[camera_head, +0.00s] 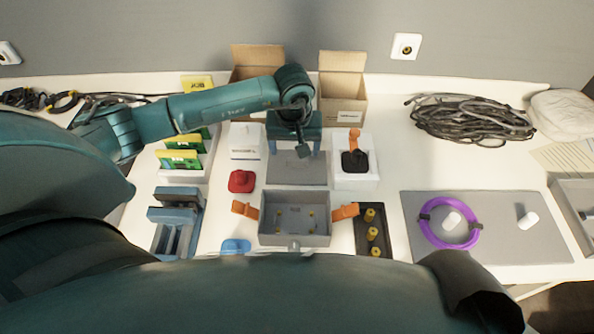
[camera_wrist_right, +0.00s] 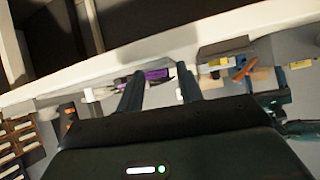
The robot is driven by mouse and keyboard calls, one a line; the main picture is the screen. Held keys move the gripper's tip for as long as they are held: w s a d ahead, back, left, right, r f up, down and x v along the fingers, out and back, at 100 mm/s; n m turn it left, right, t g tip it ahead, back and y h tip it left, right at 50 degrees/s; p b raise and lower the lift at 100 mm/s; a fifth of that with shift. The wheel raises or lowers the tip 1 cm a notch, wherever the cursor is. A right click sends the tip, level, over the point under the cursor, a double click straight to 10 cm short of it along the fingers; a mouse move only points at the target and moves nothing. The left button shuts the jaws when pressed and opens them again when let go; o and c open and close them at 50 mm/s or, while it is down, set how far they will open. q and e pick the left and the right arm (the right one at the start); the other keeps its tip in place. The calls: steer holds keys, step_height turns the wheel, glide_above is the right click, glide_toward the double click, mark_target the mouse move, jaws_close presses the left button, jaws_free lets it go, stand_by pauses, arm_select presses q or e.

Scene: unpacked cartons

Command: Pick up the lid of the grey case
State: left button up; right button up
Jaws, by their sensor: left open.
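The grey case (camera_head: 281,236) sits open at the front middle of the table in the head view, with an orange latch on each side and small yellow parts inside. Its lid (camera_head: 297,172) appears to be the flat grey panel lying just behind the case. My left gripper (camera_head: 295,149) is open over the lid's far part, one finger near each side; contact cannot be told. My right gripper (camera_wrist_right: 160,74) is open and appears empty in its wrist view, away from the case.
A white box (camera_head: 356,181) with a black and orange item stands right of the lid. A red object (camera_head: 241,181) lies left. A black tray (camera_head: 361,248) with yellow parts is beside the case. Cartons (camera_head: 343,100) stand behind. A grey mat (camera_head: 505,247) carries a purple ring (camera_head: 427,236).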

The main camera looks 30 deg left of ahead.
mark_target(297, 160)
arm_select(q)
steer(key=f+b, duration=0.1)
steer(key=f, duration=0.1)
steer(key=w+f+b, duration=0.1)
steer(key=f+b, duration=0.1)
steer(key=f, duration=0.1)
steer(key=shift+r, duration=0.1)
arm_select(e)
steer(key=shift+a+f+y, duration=0.3)
steer(key=shift+a+f, duration=0.05)
steer(key=shift+f, duration=0.4)
arm_select(q)
steer(key=shift+c, duration=0.6)
steer(key=c, duration=1)
step_height(297, 160, up, 10)
arm_select(e)
steer(key=shift+w+f, duration=0.1)
steer(key=shift+r+m, duration=0.2)
steer(key=shift+m, duration=0.1)
